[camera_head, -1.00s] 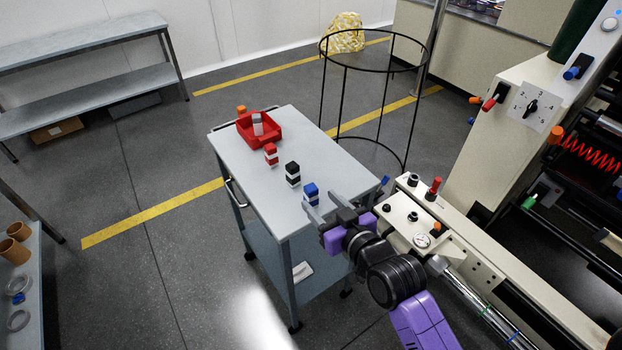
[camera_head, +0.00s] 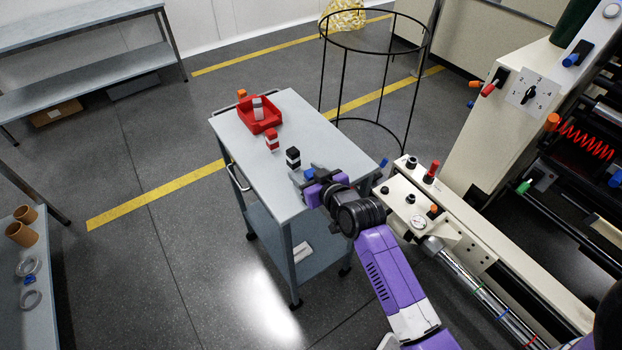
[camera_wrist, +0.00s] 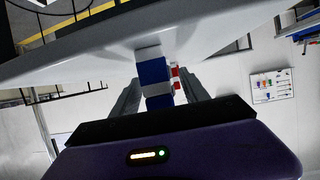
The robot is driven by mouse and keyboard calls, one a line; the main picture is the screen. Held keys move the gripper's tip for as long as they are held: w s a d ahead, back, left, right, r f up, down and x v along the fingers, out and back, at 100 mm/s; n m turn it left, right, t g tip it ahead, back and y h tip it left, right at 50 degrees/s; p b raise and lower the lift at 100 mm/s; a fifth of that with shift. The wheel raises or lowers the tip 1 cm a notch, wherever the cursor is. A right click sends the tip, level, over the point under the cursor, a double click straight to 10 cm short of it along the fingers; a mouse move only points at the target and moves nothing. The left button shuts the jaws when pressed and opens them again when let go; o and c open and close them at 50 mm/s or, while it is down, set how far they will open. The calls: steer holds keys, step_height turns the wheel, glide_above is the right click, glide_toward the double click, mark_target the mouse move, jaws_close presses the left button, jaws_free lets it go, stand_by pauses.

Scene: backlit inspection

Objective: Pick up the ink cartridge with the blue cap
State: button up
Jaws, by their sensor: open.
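The ink cartridge with the blue cap (camera_head: 309,174) stands at the near end of the grey cart top, mostly hidden by my gripper in the head view. The wrist view, which looks upside down, shows its blue and white bands (camera_wrist: 153,72) between my fingers. My gripper (camera_head: 306,179) is open, one finger on each side of the cartridge. I cannot tell whether either finger touches it. A black-capped cartridge (camera_head: 293,157) and a red-capped cartridge (camera_head: 272,140) stand in a row beyond it; red also shows behind the blue one in the wrist view (camera_wrist: 175,72).
The cart top (camera_head: 330,145) bears a red bin (camera_head: 247,120) with a grey-and-white cartridge (camera_head: 258,108) in it at the far end. An orange item (camera_head: 241,94) is behind the bin. A beige machine (camera_head: 445,215) is close on the right, and a black wire hoop stand (camera_head: 322,80) is behind.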

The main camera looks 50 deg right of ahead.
steer(key=shift+w, duration=0.1)
jaws_close()
steer(key=shift+r, duration=0.15)
